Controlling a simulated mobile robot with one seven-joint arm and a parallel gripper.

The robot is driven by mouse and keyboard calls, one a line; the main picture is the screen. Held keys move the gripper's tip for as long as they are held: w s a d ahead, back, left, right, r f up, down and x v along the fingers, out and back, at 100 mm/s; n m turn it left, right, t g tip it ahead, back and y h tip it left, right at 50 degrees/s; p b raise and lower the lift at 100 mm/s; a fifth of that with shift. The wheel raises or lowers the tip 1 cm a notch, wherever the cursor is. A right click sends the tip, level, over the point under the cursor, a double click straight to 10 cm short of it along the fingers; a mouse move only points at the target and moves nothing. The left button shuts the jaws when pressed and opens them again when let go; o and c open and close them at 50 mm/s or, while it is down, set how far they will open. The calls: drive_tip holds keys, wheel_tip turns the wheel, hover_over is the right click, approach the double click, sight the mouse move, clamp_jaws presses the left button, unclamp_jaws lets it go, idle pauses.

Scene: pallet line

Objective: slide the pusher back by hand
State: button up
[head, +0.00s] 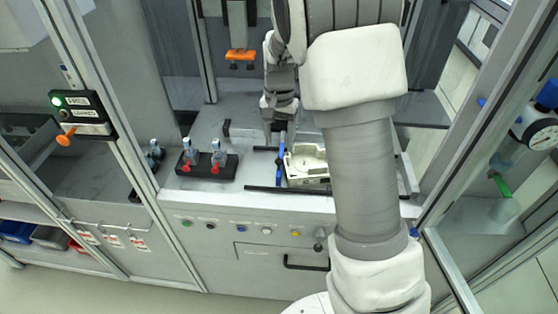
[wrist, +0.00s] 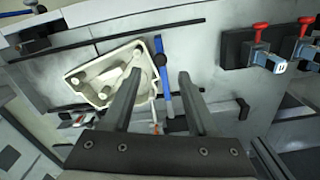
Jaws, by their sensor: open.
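The pusher looks to be the upright blue bar (head: 281,157) at the left edge of a cream-white pallet-like part (head: 306,162) on the grey worktop. In the wrist view the blue bar (wrist: 163,82) runs beside the cream-white part (wrist: 98,76). My gripper (wrist: 160,74) is open and empty. Its two fingers appear on either side of the blue bar in the wrist view, the left one overlapping the cream part. I cannot tell how far above the bar they are. In the head view my gripper (head: 277,118) hangs just behind the bar, its fingertips hard to make out.
A black block with two red-knobbed clamps (head: 207,165) stands left of the bar. Dark rails (head: 288,189) run along the worktop front. An orange-ended press head (head: 241,56) hangs above. Frame posts and a gauge (head: 539,131) stand at the sides.

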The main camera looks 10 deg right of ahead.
sight(278, 160)
wheel_tip(278, 160, down, 8)
drive_tip(key=shift+c, duration=0.3)
clamp_jaws()
drive_tip(key=shift+a+r, duration=0.1)
idle(1.3)
